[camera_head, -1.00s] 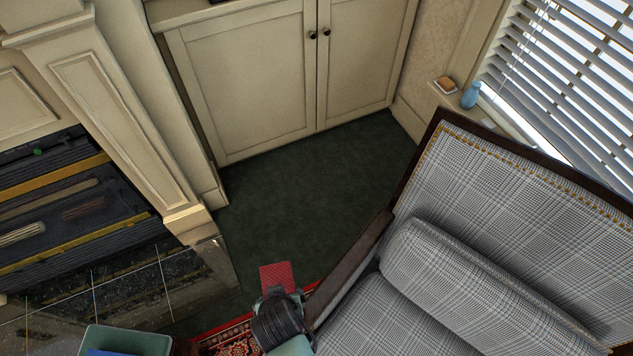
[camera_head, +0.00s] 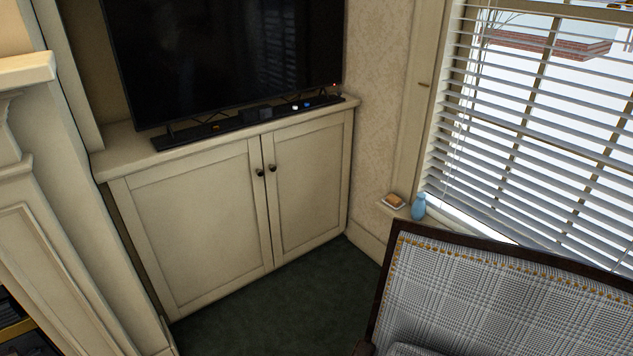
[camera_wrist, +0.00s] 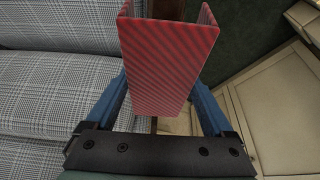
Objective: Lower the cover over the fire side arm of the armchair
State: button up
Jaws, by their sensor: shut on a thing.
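The cover (camera_wrist: 168,60) is a red, diagonally striped, channel-shaped piece. It shows in the wrist view, held between the blue fingers of my gripper (camera_wrist: 165,100), which is shut on it. The armchair (camera_head: 480,300) has grey checked cloth, a dark wood frame and brass studs; its back shows at lower right in the head view. In the wrist view its checked seat and back (camera_wrist: 55,70) lie to the left of the cover. My gripper is out of the head view.
A cream cabinet (camera_head: 220,220) with a television (camera_head: 230,60) stands behind dark green carpet (camera_head: 270,305). The fireplace surround (camera_head: 40,230) is at left. A blue bottle (camera_head: 418,206) and a small dish (camera_head: 394,203) sit on the window ledge.

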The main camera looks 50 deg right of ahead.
jog(key=shift+f+b, duration=2.05)
jog(key=shift+f, duration=0.1)
jog(key=shift+f+b, duration=1.15)
jog(key=shift+f, duration=0.8)
jog(key=o, duration=1.1)
jog(key=p+v, duration=0.3)
jog(key=v, duration=1)
jog(key=shift+d, duration=0.1)
